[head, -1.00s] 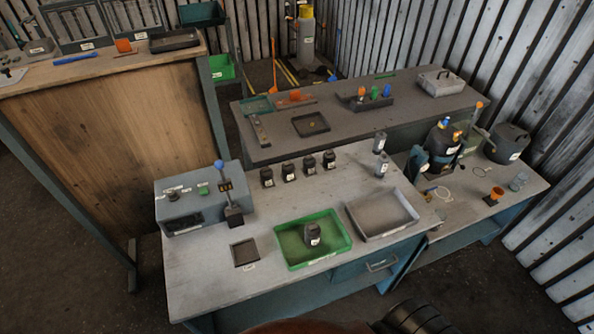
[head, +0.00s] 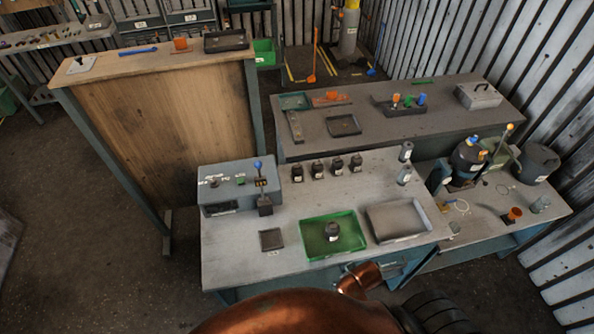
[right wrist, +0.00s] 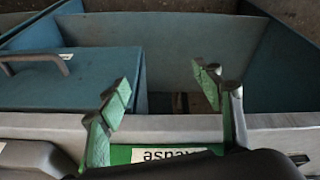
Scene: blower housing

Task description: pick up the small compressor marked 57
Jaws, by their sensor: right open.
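Several small dark compressors with white labels stand in a row (head: 317,171) at the back of the grey workbench in the head view. Another dark compressor (head: 332,231) stands upright in the green tray (head: 350,247). The numbers on their labels are too small to read, so I cannot tell which is marked 57. My right gripper (right wrist: 164,95) is open and empty in the right wrist view, with its green-padded fingers spread. It is over the bench edge by a green strip with an upside-down "Reuse" label (right wrist: 168,155). My left gripper is not in view.
A grey tray (head: 400,234) is right of the green one. A grey control box (head: 237,186) with a blue-knobbed lever and a small dark plate (head: 271,240) are on the left. Two grey cylinders (head: 404,174) stand back right.

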